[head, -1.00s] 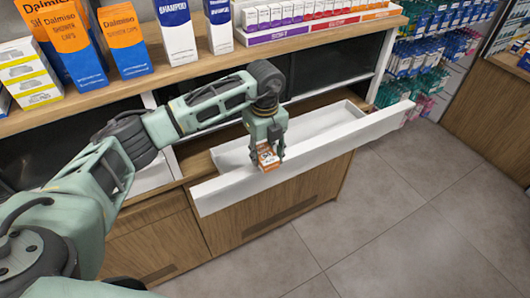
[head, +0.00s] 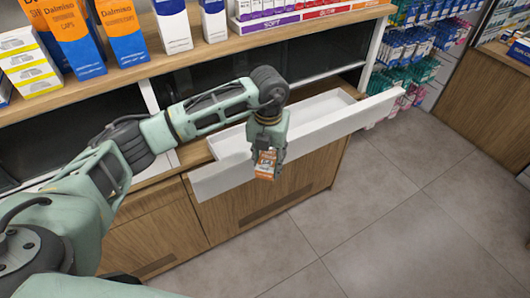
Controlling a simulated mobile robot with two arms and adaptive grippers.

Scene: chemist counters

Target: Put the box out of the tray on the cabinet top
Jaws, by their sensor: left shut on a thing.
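My left gripper (head: 267,155) is shut on a small orange-and-white box (head: 266,165). It points down over the front wall of the white tray (head: 345,122), which is pulled out of the cabinet like a drawer. In the picture the box overlaps the left part of that wall; its height above it is hard to tell. The part of the tray floor that shows looks empty. A strip of wooden cabinet top (head: 195,153) shows to the left of the tray. My right gripper is not in view.
A wooden shelf (head: 215,51) above the tray carries several orange, blue and white boxes. Dark panels (head: 200,75) stand behind the tray. Grey tiled floor (head: 390,220) is open at the right. Racks of small packs (head: 410,50) stand at the back right.

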